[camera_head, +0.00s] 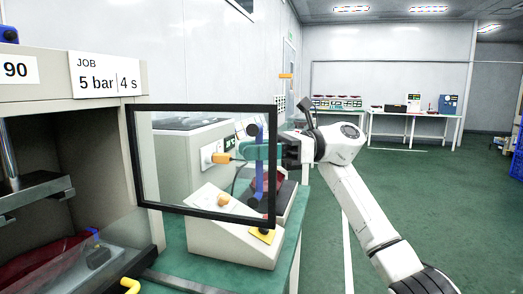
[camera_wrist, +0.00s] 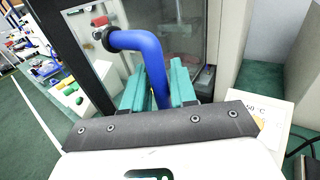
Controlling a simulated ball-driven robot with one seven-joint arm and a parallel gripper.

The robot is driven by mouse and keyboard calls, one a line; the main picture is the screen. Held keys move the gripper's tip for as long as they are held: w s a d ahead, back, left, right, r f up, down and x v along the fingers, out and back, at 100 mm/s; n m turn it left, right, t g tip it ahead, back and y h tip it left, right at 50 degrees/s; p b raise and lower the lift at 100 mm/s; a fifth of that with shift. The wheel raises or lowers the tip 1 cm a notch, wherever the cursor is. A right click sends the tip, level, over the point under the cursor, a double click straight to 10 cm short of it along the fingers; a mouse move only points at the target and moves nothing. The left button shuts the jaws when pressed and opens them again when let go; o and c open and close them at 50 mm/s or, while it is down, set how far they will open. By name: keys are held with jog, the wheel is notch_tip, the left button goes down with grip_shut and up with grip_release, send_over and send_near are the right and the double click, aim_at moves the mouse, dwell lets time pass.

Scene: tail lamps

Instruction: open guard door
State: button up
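The guard door (camera_head: 205,213) is a clear pane in a black frame, standing swung out from the side of the press cabinet (camera_head: 105,105), whose opening is uncovered. Its blue handle (camera_head: 259,175) shows through the pane near the free edge. In the wrist view the blue bar of the handle (camera_wrist: 140,42) bends down between the teal fingers. My gripper (camera_head: 250,150) is on the far side of the pane at the handle. Its fingers (camera_wrist: 158,88) lie along both sides of the bar and look shut on it.
A sloped control box (camera_head: 228,245) with a yellow-based button stands on the green bench behind the door. A red part (camera_head: 40,255) lies inside the cabinet. White tables (camera_head: 415,115) stand far back. The green floor (camera_head: 440,200) to the right is clear.

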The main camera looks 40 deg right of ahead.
jog(key=shift+o, duration=0.7)
jog(key=shift+a, duration=0.1)
jog(key=shift+o, duration=0.2)
jog(key=v, duration=1.1)
jog(key=shift+p, duration=0.3)
